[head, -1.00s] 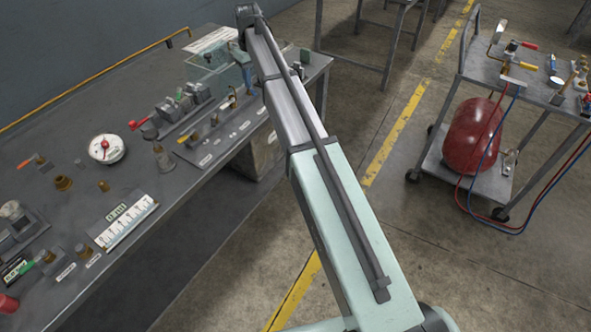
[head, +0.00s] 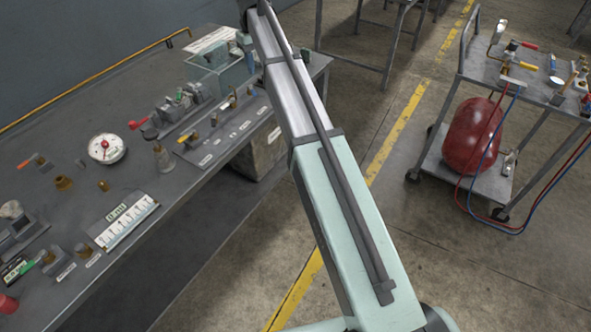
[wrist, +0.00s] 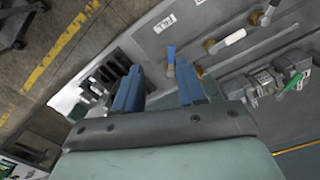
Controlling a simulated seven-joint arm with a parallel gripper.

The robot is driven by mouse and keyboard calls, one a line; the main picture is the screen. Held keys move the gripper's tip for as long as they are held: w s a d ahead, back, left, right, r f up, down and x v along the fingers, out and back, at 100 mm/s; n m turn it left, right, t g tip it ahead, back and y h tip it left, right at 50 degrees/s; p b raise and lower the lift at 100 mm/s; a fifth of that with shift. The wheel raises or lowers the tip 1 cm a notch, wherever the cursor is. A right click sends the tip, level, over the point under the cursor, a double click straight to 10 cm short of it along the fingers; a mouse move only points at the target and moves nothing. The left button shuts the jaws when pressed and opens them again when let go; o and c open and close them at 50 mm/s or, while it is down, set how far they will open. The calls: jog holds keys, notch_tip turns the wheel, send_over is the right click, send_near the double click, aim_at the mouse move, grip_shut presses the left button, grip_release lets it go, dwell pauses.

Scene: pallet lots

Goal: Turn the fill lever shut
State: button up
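In the wrist view my gripper (wrist: 160,72) points at the bench panel (wrist: 205,18), its two blue fingers apart and nothing between them. A blue-handled lever (wrist: 171,56) lies just beyond the fingertips, nearer the right one; I see no contact. In the head view my arm hides most of the gripper and part of the valve row.
A teal-grey tank (head: 217,72) stands behind the valve row. A red-handled clamp device (head: 150,130) and a round gauge (head: 107,148) are left of it. A cart (head: 535,80) with a red cylinder (head: 473,135) stands right, across open floor.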

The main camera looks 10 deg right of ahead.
aim_at(253, 92)
jog(key=s+d+f+m, duration=0.1)
jog(key=s+d+f, duration=0.1)
jog(key=s+f, duration=0.4)
jog(key=s+d+f+m+g, duration=0.1)
jog(key=s+d+f, duration=0.2)
jog(key=s+f, duration=0.4)
jog(key=s+d+f+h, duration=0.1)
jog(key=s+f, duration=0.5)
jog(key=f, duration=1.1)
jog(key=shift+s+d+m, duration=0.15)
jog(key=shift+d+m, duration=0.25)
jog(key=shift+d, duration=0.45)
jog(key=shift+g, duration=0.3)
